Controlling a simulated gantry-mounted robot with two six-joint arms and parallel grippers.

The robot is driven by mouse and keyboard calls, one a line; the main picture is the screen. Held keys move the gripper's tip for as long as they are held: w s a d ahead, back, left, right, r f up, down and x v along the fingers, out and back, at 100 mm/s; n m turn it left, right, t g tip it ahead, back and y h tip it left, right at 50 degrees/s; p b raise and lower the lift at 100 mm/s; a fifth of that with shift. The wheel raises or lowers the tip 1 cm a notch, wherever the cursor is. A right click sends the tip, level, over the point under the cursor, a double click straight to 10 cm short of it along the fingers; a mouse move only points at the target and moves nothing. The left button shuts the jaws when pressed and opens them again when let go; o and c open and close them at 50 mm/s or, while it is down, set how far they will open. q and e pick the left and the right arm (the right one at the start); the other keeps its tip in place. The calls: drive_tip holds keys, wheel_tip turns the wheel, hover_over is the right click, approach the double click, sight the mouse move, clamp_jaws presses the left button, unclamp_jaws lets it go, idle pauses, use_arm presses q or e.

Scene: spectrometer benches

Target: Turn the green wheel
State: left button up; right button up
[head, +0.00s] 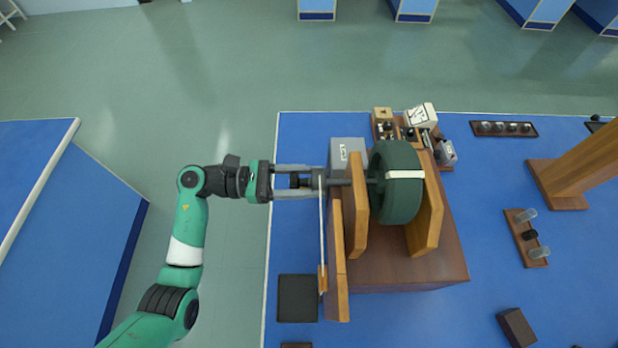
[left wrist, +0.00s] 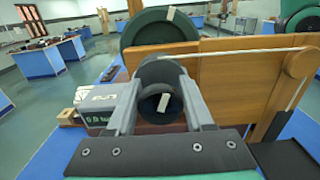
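The dark green wheel (head: 397,182) with a white strip on its rim stands upright between wooden uprights on a brown base. Its upper part also shows in the left wrist view (left wrist: 160,28). A shaft runs left from the wheel to a grey collar and a dark hub end (head: 301,181). My left gripper (head: 318,181) reaches in from the left, its two fingers on either side of this shaft end. In the left wrist view the fingers flank the dark round hub (left wrist: 160,103) with its pale strip. Whether they press on it I cannot tell. My right gripper is out of view.
A thin rod (head: 322,235) runs from the collar to the wooden side board (head: 337,265). A grey box (head: 347,151) sits behind the shaft. Small instruments (head: 418,116) stand beyond the wheel, and a black pad (head: 297,298) lies in front. Floor is free left of the bench.

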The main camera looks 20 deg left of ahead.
use_arm(q)
clamp_jaws()
drive_tip(key=shift+n, duration=0.9)
drive_tip(key=o, duration=0.7)
unclamp_jaws()
